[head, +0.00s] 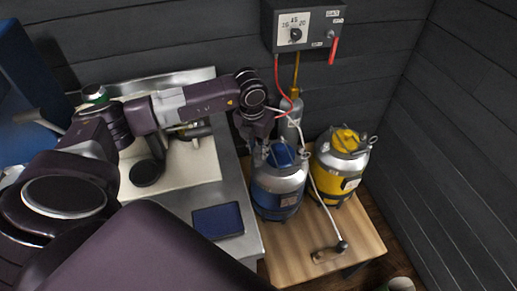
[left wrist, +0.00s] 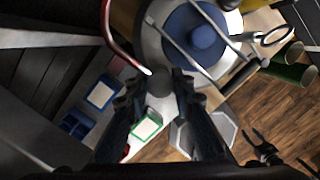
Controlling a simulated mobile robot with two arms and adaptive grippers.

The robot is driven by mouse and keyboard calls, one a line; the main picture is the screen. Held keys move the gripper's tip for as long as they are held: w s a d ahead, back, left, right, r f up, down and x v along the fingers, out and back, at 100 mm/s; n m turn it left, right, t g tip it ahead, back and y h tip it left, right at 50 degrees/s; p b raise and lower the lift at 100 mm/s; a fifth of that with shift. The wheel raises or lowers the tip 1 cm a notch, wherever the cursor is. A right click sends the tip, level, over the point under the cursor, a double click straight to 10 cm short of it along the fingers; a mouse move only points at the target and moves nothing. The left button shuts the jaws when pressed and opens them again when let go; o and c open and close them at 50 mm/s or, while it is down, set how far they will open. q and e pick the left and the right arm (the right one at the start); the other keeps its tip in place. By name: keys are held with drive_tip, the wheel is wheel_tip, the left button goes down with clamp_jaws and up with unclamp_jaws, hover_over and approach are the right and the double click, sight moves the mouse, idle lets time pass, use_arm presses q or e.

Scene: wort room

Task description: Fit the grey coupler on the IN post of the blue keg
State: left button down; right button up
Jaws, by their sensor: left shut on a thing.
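The blue keg (head: 279,184) stands on the wooden stand, and its blue top (left wrist: 196,36) shows in the left wrist view. My left gripper (head: 259,137) is just behind and left of the keg's top. In the left wrist view my left gripper (left wrist: 158,88) is shut on the grey coupler (left wrist: 160,104), beside the keg's rim. A red hose (left wrist: 112,38) runs toward the coupler. The IN post is hard to make out, and I cannot tell whether the coupler touches it. A dark forked shape (left wrist: 266,150) at lower right may be my right gripper.
A yellow keg (head: 341,166) stands close on the right. A pale hose (head: 318,188) runs between the kegs to a dark-ended piece (head: 341,246) at the stand's front. A regulator panel (head: 301,27) hangs behind. A blue mat (head: 217,221) lies on the steel counter (head: 251,240).

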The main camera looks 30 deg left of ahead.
use_arm(q)
drive_tip(key=c, duration=1)
unclamp_jaws()
drive_tip(key=shift+r, duration=0.15)
drive_tip(key=shift+r+p, duration=2.15)
drive_tip(key=shift+r, duration=1.2)
